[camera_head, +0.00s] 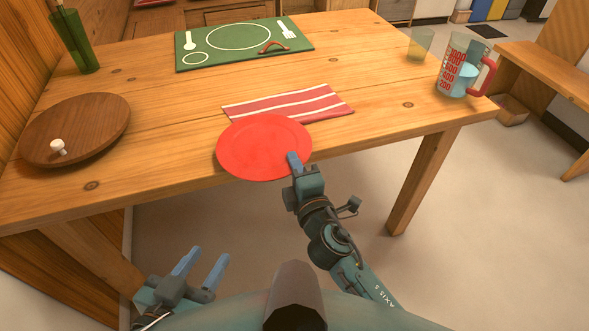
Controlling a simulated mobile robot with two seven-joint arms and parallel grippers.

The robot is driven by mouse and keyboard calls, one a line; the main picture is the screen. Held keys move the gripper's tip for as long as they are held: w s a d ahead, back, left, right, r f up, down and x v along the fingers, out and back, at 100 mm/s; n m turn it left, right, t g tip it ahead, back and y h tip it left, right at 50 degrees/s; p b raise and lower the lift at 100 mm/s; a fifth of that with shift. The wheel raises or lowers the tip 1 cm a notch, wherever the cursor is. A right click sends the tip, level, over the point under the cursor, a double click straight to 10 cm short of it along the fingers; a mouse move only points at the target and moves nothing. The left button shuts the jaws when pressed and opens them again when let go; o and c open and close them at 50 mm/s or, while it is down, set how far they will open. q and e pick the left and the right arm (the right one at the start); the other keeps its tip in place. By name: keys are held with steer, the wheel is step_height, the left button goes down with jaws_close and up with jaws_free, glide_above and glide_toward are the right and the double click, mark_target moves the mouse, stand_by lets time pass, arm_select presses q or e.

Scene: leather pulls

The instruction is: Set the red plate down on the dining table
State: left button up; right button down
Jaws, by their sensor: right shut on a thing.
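The red plate (262,146) is round and looks roughly level. It is over the near edge of the wooden dining table (200,112) and overlaps the front of a red striped cloth. I cannot tell whether it touches the table. My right gripper (294,160) is shut on the plate's near right rim; the plate hides part of its fingers. My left gripper (200,266) is open and empty, below and in front of the table's near edge, well apart from the plate.
The striped cloth (310,102) lies behind the plate. A green placemat (245,43) is at the back, a green bottle (78,45) back left, a glass (419,44) and measuring jug (462,72) right.

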steer(key=shift+f, duration=0.25)
steer(key=c, duration=1.6)
jaws_free()
steer(key=shift+r, duration=0.2)
